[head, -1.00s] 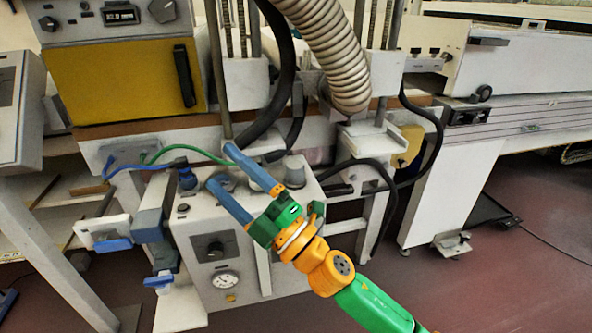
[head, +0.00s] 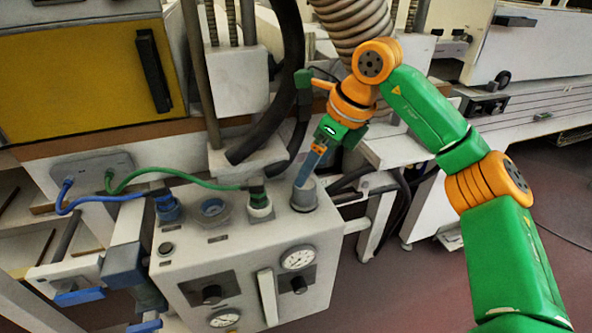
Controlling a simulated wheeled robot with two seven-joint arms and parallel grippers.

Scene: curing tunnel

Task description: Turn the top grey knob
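The grey knob (head: 304,197) stands at the right end of the top of a white box (head: 240,243). It is a short upright cylinder, and part of its upper side is hidden by my gripper. My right gripper (head: 307,176) comes down on it from above, tilted, with its blue fingertips at the knob's top. The fingers overlap in this view, so I cannot see the gap between them or whether they grip the knob. My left gripper is not in view.
A thick black hose (head: 273,118) hangs close behind.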

